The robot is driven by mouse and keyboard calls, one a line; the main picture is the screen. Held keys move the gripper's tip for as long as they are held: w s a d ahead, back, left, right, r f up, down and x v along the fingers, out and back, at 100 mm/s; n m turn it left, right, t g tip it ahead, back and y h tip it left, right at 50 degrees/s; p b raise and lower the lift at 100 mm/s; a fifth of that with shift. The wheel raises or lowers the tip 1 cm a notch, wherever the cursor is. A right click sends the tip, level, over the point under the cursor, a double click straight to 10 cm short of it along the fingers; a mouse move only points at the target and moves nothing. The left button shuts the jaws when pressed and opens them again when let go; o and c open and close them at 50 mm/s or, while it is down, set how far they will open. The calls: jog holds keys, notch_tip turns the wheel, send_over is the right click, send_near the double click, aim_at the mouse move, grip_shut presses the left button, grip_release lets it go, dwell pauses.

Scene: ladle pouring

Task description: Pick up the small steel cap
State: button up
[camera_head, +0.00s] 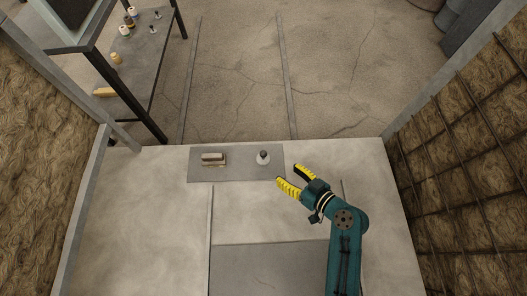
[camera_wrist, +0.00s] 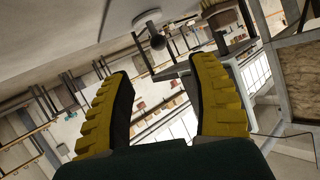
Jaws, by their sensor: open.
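The small steel cap (camera_head: 263,160) is a pale round disc with a dark knob on top. It sits on the right part of a thin grey mat (camera_head: 236,174) on the bench. In the wrist view the cap (camera_wrist: 149,18) is near the top, with its dark knob between and beyond the fingers. My gripper (camera_head: 289,174) has yellow ribbed fingers. It is open and empty, to the right of the cap and nearer the front, apart from it. In the wrist view the two fingers (camera_wrist: 161,70) are spread wide.
A brown and pale block (camera_head: 213,159) lies on the mat's left part and shows in the wrist view (camera_wrist: 219,13). A side table (camera_head: 138,58) with small bottles stands back left. The bench's left part is clear.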

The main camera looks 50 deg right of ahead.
aim_at(266, 156)
jog(key=b+x, duration=0.2)
jog(key=x, duration=0.5)
jog(key=shift+w+f, duration=0.15)
jog(key=shift+w, duration=0.2)
jog(key=b+x, duration=0.1)
jog(key=x, duration=0.1)
jog(key=b+x, duration=0.1)
jog(key=x, duration=0.1)
jog(key=b+x, duration=0.1)
jog(key=x, duration=0.1)
jog(key=shift+d+r, duration=0.25)
jog(key=shift+d, duration=0.05)
jog(key=shift+s, duration=0.1)
grip_shut()
jog(key=shift+r, duration=0.1)
